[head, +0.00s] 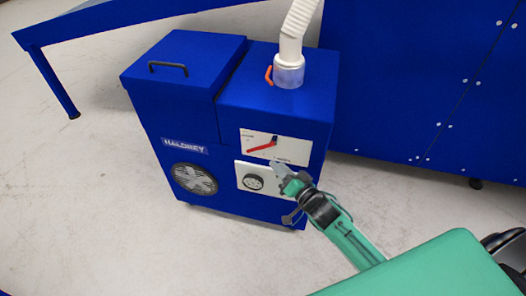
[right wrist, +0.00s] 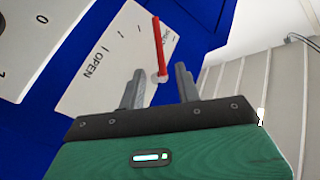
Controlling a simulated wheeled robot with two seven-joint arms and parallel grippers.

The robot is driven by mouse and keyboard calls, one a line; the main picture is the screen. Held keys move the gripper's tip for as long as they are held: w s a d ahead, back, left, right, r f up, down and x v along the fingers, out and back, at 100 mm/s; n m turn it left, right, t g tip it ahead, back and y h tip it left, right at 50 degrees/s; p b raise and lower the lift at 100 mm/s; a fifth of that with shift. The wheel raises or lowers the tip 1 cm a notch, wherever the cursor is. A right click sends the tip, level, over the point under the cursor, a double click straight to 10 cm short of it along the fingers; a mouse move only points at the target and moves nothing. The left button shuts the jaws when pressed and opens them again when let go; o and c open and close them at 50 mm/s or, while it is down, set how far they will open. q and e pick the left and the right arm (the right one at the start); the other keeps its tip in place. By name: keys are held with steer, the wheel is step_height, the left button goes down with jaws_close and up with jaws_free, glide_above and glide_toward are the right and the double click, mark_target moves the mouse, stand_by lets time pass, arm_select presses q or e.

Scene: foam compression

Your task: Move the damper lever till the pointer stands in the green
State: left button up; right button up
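A red lever (head: 262,147) with a pale round pivot sits on a white plate (head: 286,150) on the front of a blue machine. In the right wrist view the red lever (right wrist: 157,45) points up the picture across the plate (right wrist: 100,72), marked OPEN and, blurred, apparently SHUT. My right gripper (head: 278,170) is just below and right of that plate. Its fingers (right wrist: 160,70) are apart and empty, with the pivot showing between their tips; I cannot tell the depth gap or any contact. No green zone can be made out. My left gripper is out of view.
Below the lever plate is a white panel with a dark round knob (head: 253,182); a plate marked 0 and 1 (right wrist: 30,45) shows in the wrist view. A fan grille (head: 194,179), white hose (head: 298,20) and orange handle (head: 268,75) are on the machine.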

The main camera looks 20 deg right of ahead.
mark_target(260, 148)
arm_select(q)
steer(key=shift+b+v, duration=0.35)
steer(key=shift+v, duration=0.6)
arm_select(e)
steer(key=x, duration=0.9)
steer(key=shift+w, duration=0.15)
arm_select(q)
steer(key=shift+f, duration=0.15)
arm_select(e)
jaws_close()
